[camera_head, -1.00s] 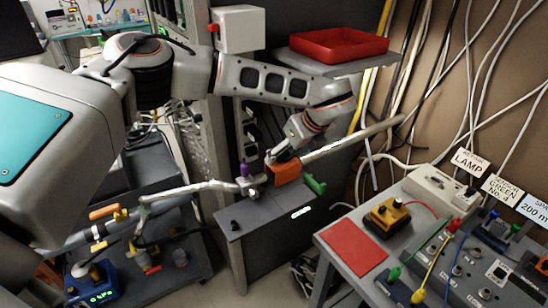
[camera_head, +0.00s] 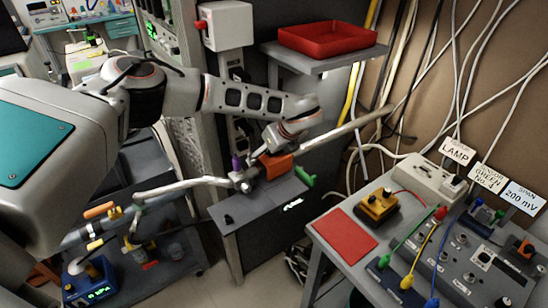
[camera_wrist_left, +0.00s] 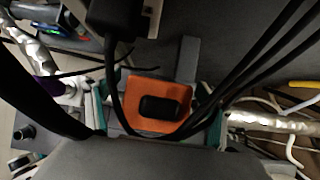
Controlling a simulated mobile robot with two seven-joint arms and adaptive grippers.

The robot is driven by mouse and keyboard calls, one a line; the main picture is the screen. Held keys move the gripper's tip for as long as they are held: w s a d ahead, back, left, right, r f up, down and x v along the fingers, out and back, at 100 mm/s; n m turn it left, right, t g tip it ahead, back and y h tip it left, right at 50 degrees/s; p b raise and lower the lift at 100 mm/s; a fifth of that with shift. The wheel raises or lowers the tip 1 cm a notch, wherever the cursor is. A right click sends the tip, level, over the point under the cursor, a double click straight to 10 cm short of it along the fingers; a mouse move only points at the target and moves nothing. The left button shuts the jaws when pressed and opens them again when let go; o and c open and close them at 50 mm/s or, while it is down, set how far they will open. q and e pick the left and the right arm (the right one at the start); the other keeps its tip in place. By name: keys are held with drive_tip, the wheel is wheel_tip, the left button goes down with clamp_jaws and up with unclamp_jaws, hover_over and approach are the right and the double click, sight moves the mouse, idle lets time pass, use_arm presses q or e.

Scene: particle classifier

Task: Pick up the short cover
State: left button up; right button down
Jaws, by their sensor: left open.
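An orange piece (camera_head: 276,167), which looks like the short cover, sits on the grey pipe assembly above a grey shelf (camera_head: 240,211). My left gripper (camera_head: 267,152) is right above it in the head view and hides part of it. In the left wrist view the orange piece (camera_wrist_left: 150,88) shows at the middle, with a black knob (camera_wrist_left: 165,107) on its face. The gripper is open. The frames do not clearly show whether its fingers touch the piece. My right gripper is not in view.
A purple handle (camera_head: 236,163) and a green handle (camera_head: 304,176) flank the orange piece. A red tray (camera_head: 328,40) stands on a shelf behind. A table with a red mat (camera_head: 344,235) and a yellow box (camera_head: 379,206) is at right. Loose cables hang along the wall.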

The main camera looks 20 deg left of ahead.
use_arm(q)
drive_tip(key=c, duration=1.2)
drive_tip(key=shift+c, duration=0.3)
drive_tip(key=shift+d+r, duration=0.1)
drive_tip(key=shift+r, duration=0.05)
